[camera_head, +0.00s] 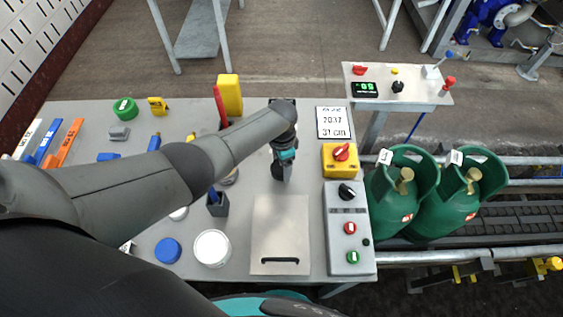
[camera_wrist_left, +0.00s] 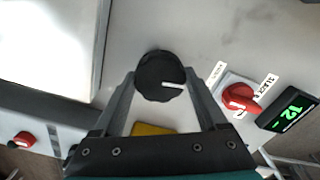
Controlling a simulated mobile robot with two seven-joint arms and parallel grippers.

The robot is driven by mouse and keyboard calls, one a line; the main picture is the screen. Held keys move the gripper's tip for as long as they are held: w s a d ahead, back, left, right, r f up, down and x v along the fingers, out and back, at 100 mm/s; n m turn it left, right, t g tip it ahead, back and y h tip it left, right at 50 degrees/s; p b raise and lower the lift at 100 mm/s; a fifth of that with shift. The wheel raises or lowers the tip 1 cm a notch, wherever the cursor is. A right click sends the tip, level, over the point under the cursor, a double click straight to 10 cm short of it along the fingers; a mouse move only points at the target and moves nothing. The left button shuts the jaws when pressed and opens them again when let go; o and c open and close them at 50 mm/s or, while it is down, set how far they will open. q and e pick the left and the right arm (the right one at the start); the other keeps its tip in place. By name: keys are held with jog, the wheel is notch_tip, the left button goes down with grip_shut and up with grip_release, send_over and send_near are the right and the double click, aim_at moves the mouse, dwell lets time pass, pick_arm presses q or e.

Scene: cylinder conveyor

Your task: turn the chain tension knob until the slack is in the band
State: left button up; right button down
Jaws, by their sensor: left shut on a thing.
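In the left wrist view a black round knob (camera_wrist_left: 160,77) with a white pointer line sits between the two fingers of my left gripper (camera_wrist_left: 158,88). The fingers are shut on its sides. The pointer lies to the right, tilted slightly down. A lit green readout (camera_wrist_left: 290,110) right of it seems to read 12. In the head view my left gripper (camera_head: 283,172) points down over the grey table; its fingertips are too small to make out. A black knob (camera_head: 397,87) and a green readout (camera_head: 364,89) show on the back side table; I cannot tell whether these are the same ones. My right gripper does not show.
A red selector (camera_wrist_left: 240,98) with white labels sits between knob and readout. A yellow part (camera_wrist_left: 152,129) lies just below the knob. Green gas cylinders (camera_head: 400,195) stand on the conveyor at right. A control box (camera_head: 348,230) and metal plate (camera_head: 280,240) are at the table's front.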

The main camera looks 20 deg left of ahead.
aim_at(281, 167)
pick_arm(q)
jog(key=shift+n+p, duration=0.45)
jog(key=shift+n, duration=1.45)
jog(key=o, duration=1.3)
jog(key=shift+r, duration=0.1)
jog(key=shift+r+p, duration=0.3)
jog(key=shift+r, duration=0.05)
notch_tip(281, 167, up, 14)
jog(key=p, duration=0.5)
jog(key=shift+r, duration=0.2)
jog(key=shift+s+f, duration=0.1)
